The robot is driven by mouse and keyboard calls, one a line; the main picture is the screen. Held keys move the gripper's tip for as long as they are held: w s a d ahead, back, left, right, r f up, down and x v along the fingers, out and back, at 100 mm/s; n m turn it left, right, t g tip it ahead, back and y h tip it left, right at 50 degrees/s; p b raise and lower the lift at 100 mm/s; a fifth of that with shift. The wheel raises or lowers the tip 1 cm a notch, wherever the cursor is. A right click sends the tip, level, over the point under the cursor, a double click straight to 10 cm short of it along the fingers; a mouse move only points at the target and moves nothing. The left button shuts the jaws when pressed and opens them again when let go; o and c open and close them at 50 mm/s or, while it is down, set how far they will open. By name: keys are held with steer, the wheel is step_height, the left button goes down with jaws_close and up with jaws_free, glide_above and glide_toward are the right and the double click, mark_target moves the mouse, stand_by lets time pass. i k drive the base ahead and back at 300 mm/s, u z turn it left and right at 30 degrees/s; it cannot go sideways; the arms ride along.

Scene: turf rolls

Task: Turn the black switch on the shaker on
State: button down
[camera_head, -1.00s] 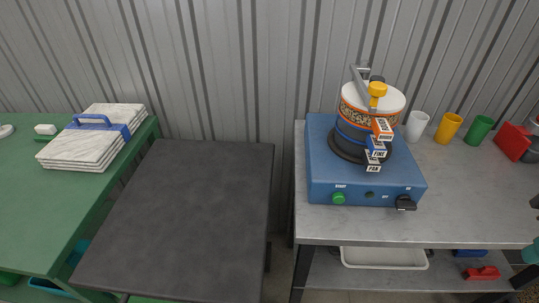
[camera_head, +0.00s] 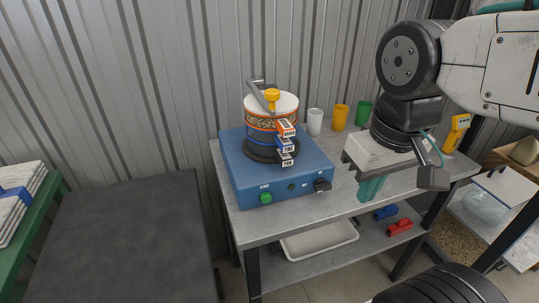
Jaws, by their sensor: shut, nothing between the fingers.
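The blue shaker (camera_head: 300,168) stands on the grey table at the middle, with a stack of sieves (camera_head: 268,130) clamped on top. The black switch (camera_head: 322,185) is at the right end of its front face. A green button (camera_head: 265,198) is at the left end, and a small dark green round part (camera_head: 292,187) sits between them. I cannot tell the switch's setting at this size. My gripper (camera_head: 370,188) has teal fingers, is shut and empty, and is right of the switch, apart from it. The switch is in plain view.
White (camera_head: 314,122), yellow (camera_head: 341,117) and green (camera_head: 363,110) cups stand behind the shaker. A white tray (camera_head: 320,241) and red (camera_head: 400,227) and blue (camera_head: 386,212) items lie on the lower shelf. A dark table (camera_head: 120,240) at left is bare.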

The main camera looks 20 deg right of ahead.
mark_target(321, 185)
steer(key=z, duration=1.45)
steer(key=k, duration=0.75)
steer(key=u, duration=1.9)
